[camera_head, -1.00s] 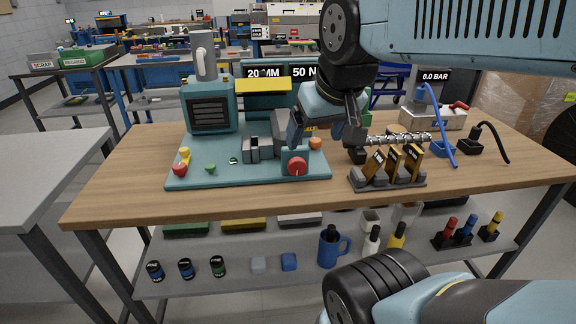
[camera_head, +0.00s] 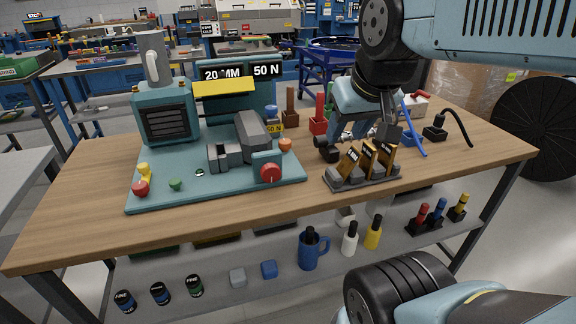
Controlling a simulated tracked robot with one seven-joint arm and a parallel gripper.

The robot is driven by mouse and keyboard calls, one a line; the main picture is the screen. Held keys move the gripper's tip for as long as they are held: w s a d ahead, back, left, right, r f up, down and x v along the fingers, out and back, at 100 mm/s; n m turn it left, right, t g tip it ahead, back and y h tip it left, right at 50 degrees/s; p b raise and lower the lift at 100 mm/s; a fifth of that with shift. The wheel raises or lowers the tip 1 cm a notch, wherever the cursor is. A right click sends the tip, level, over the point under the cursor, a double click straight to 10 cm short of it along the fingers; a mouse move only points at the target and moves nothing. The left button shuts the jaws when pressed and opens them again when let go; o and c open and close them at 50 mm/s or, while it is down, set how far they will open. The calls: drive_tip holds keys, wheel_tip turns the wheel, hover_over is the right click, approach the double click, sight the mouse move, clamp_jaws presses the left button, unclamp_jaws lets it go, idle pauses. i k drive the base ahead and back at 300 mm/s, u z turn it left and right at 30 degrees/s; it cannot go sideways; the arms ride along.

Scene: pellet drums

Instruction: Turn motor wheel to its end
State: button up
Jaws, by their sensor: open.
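A teal machine (camera_head: 215,195) stands on the wooden bench, left of my gripper. A red round wheel (camera_head: 270,173) sits on a small teal block at the machine's front right. It is the likeliest motor wheel, but I cannot read a label. My gripper (camera_head: 360,140) is open, right of and apart from the red wheel. It hangs above and behind a rack of tilted orange-brown plates (camera_head: 365,160). Nothing shows clearly between its fingers. The arm hides part of the bench behind it.
Red (camera_head: 141,188), green (camera_head: 176,184) and orange (camera_head: 285,145) knobs stand on the machine base. The bench's front strip is clear.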

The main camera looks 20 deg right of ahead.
sight(270, 173)
drive_tip(key=z, duration=0.75)
drive_tip(key=k, duration=2)
drive_tip(key=u, duration=1.15)
drive_tip(key=i, duration=1)
drive_tip(key=u, duration=0.05)
